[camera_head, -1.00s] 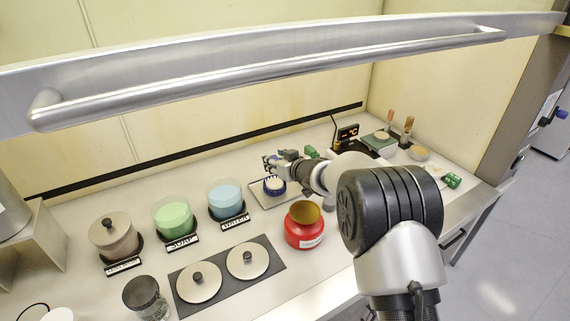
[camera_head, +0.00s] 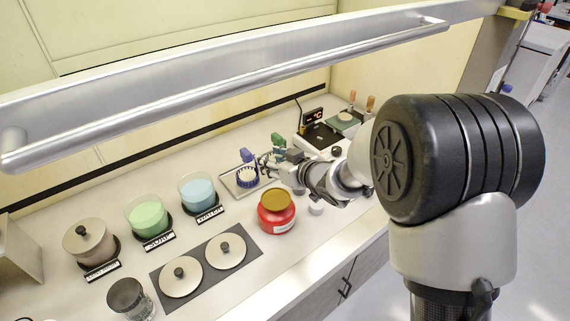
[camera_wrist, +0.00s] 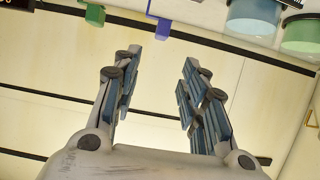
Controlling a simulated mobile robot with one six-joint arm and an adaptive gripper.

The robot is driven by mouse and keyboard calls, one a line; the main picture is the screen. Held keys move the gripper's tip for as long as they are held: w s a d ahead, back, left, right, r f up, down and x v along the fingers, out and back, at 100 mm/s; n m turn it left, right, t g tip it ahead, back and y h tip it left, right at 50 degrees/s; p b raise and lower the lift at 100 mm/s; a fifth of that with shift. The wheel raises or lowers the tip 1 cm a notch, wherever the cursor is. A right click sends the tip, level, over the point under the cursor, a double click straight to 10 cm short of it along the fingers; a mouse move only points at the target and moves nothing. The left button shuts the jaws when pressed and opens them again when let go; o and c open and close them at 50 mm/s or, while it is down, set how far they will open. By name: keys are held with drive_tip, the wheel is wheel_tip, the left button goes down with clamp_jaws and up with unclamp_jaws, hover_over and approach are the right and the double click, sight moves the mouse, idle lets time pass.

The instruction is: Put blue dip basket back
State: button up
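The blue dip basket (camera_head: 247,177) stands upright on a shallow metal tray (camera_head: 229,184), with pale contents inside. Its blue handle (camera_head: 246,155) rises above the tray. A blue hooked piece, apparently this handle, shows at the top of the wrist view (camera_wrist: 157,22). My gripper (camera_head: 263,163) is just right of the handle and appears apart from it. In the wrist view its two fingers (camera_wrist: 160,62) are spread with nothing between them.
Left are beakers of blue (camera_head: 198,190) and green (camera_head: 148,216) liquid and a lidded pot (camera_head: 89,243). A red jar (camera_head: 276,212) stands in front of my gripper. A green piece (camera_head: 278,139) and hotplate (camera_head: 320,137) are behind. A metal sash bar (camera_head: 230,92) crosses above.

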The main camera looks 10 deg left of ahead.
drive_tip(key=shift+d, duration=0.1)
drive_tip(key=s+d+r+m+h, duration=0.2)
drive_tip(key=d+r+h, duration=0.15)
drive_tip(key=d, duration=0.35)
drive_tip(key=s+d+r+m+t+h, duration=0.15)
drive_tip(key=d+r, duration=0.25)
drive_tip(key=d, duration=0.4)
drive_tip(key=s+d+r+m+h, duration=0.2)
drive_tip(key=s+d+r+h, duration=0.15)
drive_tip(key=d, duration=0.35)
drive_tip(key=s+d+m+g+h, duration=0.1)
drive_tip(key=s+d+m, duration=0.1)
drive_tip(key=s+d, duration=0.35)
drive_tip(key=s+d+m+g+h, duration=0.1)
drive_tip(key=s+d+g+h, duration=0.15)
drive_tip(key=s, duration=0.65)
drive_tip(key=s+f+m+g+y, duration=0.1)
drive_tip(key=s+f+g, duration=0.1)
drive_tip(key=s, duration=1.2)
drive_tip(key=shift+d+f+y, duration=0.15)
drive_tip(key=shift+d+y, duration=0.05)
drive_tip(key=shift+y, duration=0.2)
